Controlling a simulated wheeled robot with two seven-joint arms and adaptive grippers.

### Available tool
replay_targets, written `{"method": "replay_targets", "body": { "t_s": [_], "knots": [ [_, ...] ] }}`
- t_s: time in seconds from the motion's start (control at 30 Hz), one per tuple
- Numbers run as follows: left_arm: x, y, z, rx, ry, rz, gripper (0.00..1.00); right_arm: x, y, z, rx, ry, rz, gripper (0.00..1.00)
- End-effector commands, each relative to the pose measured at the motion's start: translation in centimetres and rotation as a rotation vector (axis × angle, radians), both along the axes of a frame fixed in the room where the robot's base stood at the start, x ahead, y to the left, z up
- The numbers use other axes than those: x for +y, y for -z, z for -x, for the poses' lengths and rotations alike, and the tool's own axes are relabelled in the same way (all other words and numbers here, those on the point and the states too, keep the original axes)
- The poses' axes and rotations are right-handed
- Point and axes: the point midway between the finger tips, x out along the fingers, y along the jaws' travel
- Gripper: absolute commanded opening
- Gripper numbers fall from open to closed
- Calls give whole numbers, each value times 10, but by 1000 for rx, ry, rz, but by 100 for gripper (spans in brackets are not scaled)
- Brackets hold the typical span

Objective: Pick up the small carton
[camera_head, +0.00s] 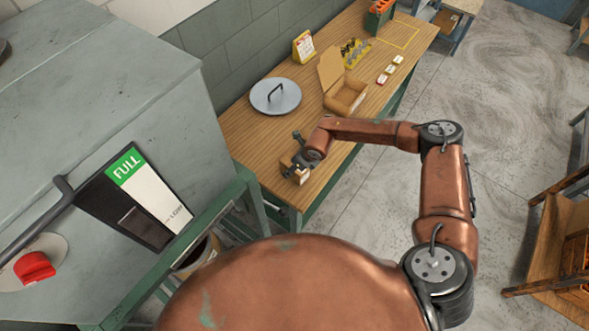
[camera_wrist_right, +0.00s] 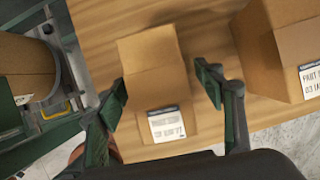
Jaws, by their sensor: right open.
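The small carton (camera_head: 300,177) is a brown cardboard box near the front end of the wooden bench, partly hidden under my right gripper (camera_head: 296,160) in the head view. In the right wrist view the small carton (camera_wrist_right: 155,65) shows a white label with dark print on its near side. My right gripper (camera_wrist_right: 162,91) is open, with one green-padded finger on each side of the carton. My left gripper is not in view.
A larger open carton (camera_head: 345,97) stands farther along the wooden bench (camera_head: 250,138); a carton (camera_wrist_right: 285,45) is close to the right finger. A grey lid with a handle (camera_head: 275,97) lies near the wall. A grey machine (camera_head: 100,70) with a red knob stands left.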

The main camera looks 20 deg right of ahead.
Motion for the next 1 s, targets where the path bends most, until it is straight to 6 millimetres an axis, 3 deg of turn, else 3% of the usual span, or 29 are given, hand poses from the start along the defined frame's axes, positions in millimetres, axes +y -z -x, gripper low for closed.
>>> {"method": "replay_targets", "body": {
  "t_s": [0.5, 1.0],
  "knots": [
    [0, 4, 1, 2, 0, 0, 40, 0, 4, 0, 0, 0, 0, 62],
    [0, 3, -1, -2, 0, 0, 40, 0, 3, 0, 0, 0, 0, 27]
  ]
}}
